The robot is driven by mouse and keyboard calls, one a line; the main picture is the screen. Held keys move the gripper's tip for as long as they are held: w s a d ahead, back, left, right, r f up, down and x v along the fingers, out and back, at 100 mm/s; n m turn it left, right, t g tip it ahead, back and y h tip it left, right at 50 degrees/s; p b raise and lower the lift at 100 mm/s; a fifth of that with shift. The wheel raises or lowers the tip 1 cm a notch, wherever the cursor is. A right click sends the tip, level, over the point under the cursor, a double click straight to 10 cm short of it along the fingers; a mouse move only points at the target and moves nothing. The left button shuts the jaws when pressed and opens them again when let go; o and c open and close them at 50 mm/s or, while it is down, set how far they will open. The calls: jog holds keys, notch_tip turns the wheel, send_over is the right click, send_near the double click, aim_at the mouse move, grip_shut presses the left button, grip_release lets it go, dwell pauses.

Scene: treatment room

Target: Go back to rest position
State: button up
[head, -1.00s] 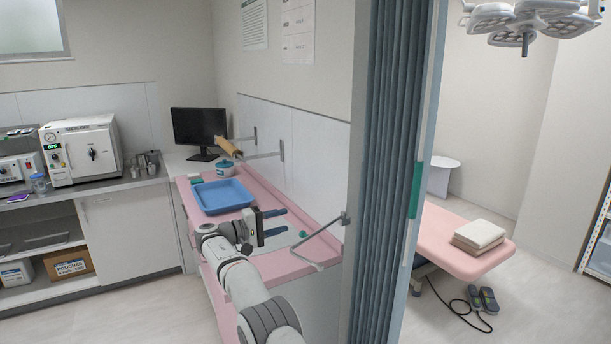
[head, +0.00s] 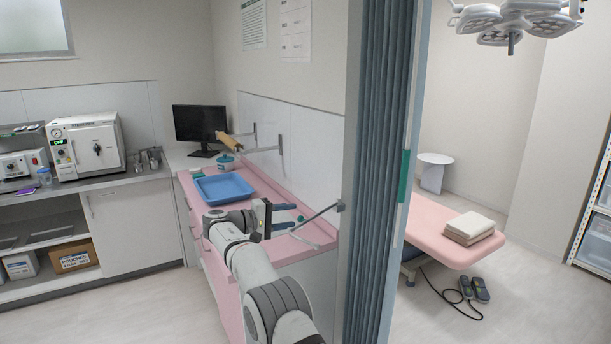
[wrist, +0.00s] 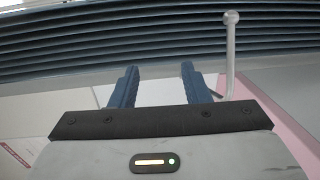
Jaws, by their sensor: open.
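My gripper (head: 288,215) is over the near end of the pink counter (head: 256,175) in the head view. Its two dark blue fingers point right, toward the folding curtain (head: 377,150). In the wrist view the fingers (wrist: 158,88) stand apart with nothing between them. The curtain's blue-grey folds (wrist: 130,30) cross the top of that view. A pale lever with a round knob (wrist: 231,55) stands to the right of the fingers; I cannot tell whether it touches the gripper.
A blue tray (head: 223,189) lies on the counter beyond my gripper. A metal bar (head: 315,218) juts from the wall just right of the fingers. A monitor (head: 200,123) and a white sterilizer (head: 87,147) stand farther back. Floor is clear at the lower left (head: 150,310).

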jog(key=s+d+r+g+y+b, duration=0.1)
jog(key=s+d+y, duration=0.15)
jog(key=d, duration=0.35)
jog(key=s+d+r+g+y+b, duration=0.1)
jog(key=s+d+r+b, duration=0.15)
jog(key=d, duration=0.25)
jog(key=s+d+f+m+g+y+b, duration=0.1)
jog(key=s+d+f+y, duration=0.1)
jog(key=s, duration=0.7)
jog(key=s+d+f+m+g+y+b, duration=0.1)
jog(key=s+d+y, duration=0.1)
jog(key=s+d, duration=0.3)
jog(key=s+d+f+g+y+b, duration=0.1)
jog(key=s+d+f+y, duration=0.1)
jog(key=s, duration=1.1)
jog(key=shift+s+d+f+m+y, duration=0.2)
jog(key=shift+d+f+m+y, duration=0.3)
jog(key=shift+d, duration=0.4)
jog(key=s+f+m+y+b, duration=0.1)
jog(key=s+f, duration=0.2)
jog(key=s, duration=0.3)
jog(key=s+f+m+y, duration=0.1)
jog(key=s+f, duration=0.2)
jog(key=s, duration=0.3)
jog(key=s+a+f+m+y+b, duration=0.1)
jog(key=s+f+y, duration=0.1)
jog(key=s, duration=0.4)
jog(key=shift+f+b, duration=0.35)
jog(key=shift+f, duration=0.2)
jog(key=shift+c, duration=0.6)
